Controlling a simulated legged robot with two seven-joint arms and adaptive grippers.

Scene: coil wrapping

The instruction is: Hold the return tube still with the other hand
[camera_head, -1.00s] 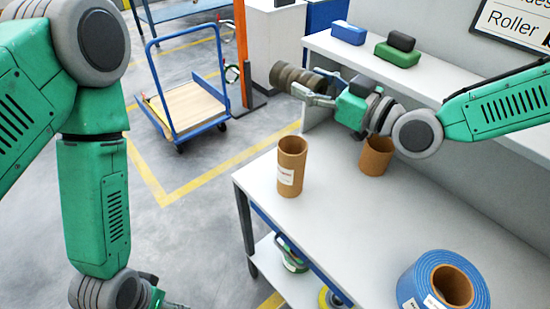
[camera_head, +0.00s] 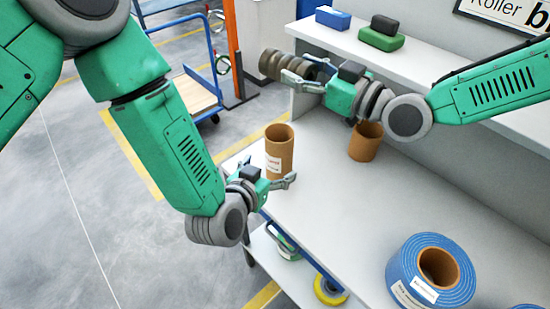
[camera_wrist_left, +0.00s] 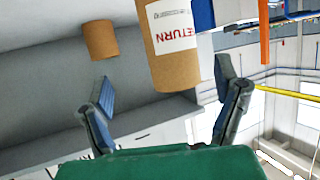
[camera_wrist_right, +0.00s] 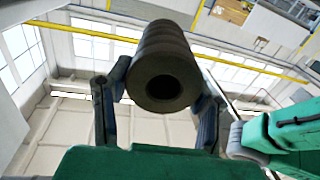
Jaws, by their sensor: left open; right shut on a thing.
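The return tube (camera_head: 279,152) is a brown cardboard cylinder with a white label, standing upright on the bench near its left edge. In the left wrist view the tube (camera_wrist_left: 170,60) shows the word RETURN and lies ahead of the fingers, between their lines. My left gripper (camera_head: 270,176) is open and empty, just in front of the tube's lower part; I cannot tell that it touches. My right gripper (camera_head: 301,74) is shut on a dark ribbed roll (camera_head: 283,66), held in the air above the bench. The roll (camera_wrist_right: 165,70) also shows between the fingers in the right wrist view.
A second brown tube (camera_head: 366,142) stands behind, below my right wrist. A blue coil (camera_head: 405,270) lies at the bench's front right. The white bench (camera_head: 340,205) is clear in the middle. A shelf at the back holds blue (camera_head: 333,18) and green (camera_head: 381,39) boxes.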

